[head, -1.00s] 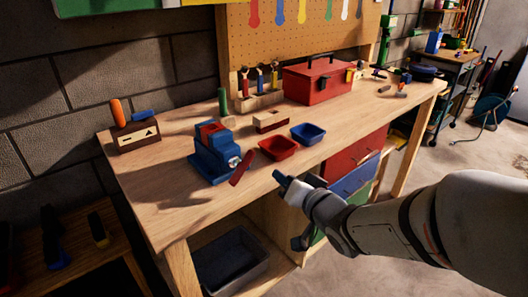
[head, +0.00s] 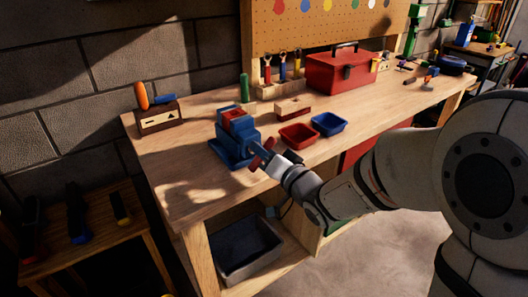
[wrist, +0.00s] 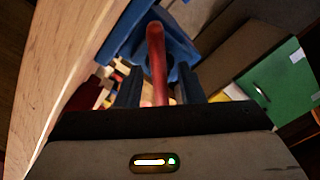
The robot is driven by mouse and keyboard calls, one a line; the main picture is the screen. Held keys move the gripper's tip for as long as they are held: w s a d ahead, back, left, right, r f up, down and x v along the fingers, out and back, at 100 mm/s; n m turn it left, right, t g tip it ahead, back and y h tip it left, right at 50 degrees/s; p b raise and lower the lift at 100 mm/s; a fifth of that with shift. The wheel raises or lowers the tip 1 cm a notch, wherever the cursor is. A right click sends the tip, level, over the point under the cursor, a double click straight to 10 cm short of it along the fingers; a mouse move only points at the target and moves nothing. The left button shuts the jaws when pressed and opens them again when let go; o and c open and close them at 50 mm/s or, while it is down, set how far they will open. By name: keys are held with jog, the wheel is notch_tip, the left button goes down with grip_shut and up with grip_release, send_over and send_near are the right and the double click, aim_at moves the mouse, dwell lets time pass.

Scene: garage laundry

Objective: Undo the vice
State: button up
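The blue vice (head: 232,146) stands on the wooden workbench (head: 195,190) near its front edge, with a red piece (head: 236,116) at its jaws. Its red handle (head: 257,162) is at the front, partly hidden by my gripper in the head view. My gripper (head: 268,158) is at the handle. In the wrist view, the red handle (wrist: 157,62) runs between the two dark fingers of my gripper (wrist: 160,88), with gaps visible on both sides. The fingers look open around it. The blue vice body (wrist: 185,45) is beyond them.
A red tray (head: 299,136) and a blue tray (head: 328,124) stand right of the vice, close to my gripper. A wooden block (head: 292,107), a green cylinder (head: 244,88) and a red toolbox (head: 340,72) are behind.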

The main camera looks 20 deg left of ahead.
grip_shut()
dwell(0.4)
jog(key=shift+f+n+b, duration=0.15)
jog(key=shift+n+b, duration=0.25)
jog(key=shift+b, duration=0.2)
jog(key=n+b, duration=0.2)
jog(key=b, duration=0.1)
jog(key=shift+n, duration=0.4)
jog(key=n+b, duration=0.5)
jog(key=shift+s+a+b, duration=0.1)
jog(key=shift+s+b, duration=0.05)
jog(key=shift+b, duration=0.15)
jog(key=shift+r+n+b, duration=0.3)
jog(key=shift+n+b, duration=0.3)
jog(key=shift+n, duration=0.5)
grip_release()
